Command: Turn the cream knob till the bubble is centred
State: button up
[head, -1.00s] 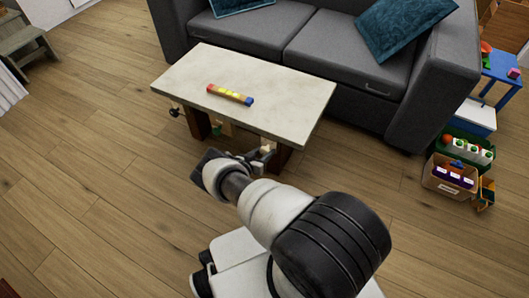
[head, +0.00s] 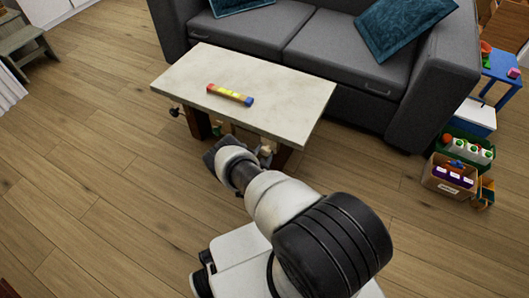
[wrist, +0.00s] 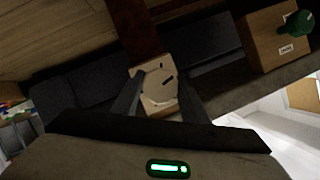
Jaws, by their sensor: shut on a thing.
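The cream knob (wrist: 158,84) has a round face with a dark mark and sits on a cream block in the wrist view. My gripper (wrist: 157,97) has one finger on each side of it and is shut on it. In the head view the cream knob (head: 266,149) shows small under the table's front edge, beside my gripper (head: 260,157), which is partly hidden by my wrist. A bar with red, yellow and blue parts (head: 230,94) lies on the pale table top (head: 285,98). It may be the level; its bubble is too small to make out.
A green knob (wrist: 295,25) sits on a labelled wooden box (wrist: 272,36). A dark knob (head: 174,112) shows under the table's left side. A grey sofa (head: 345,60) stands behind the table. Toy bins (head: 452,178) are at the right.

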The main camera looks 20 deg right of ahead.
jog(key=shift+m+t, duration=0.7)
jog(key=shift+m, duration=0.5)
jog(key=shift+r, duration=0.1)
jog(key=o, duration=1.1)
jog(key=shift+c, duration=0.2)
jog(key=shift+s, duration=0.1)
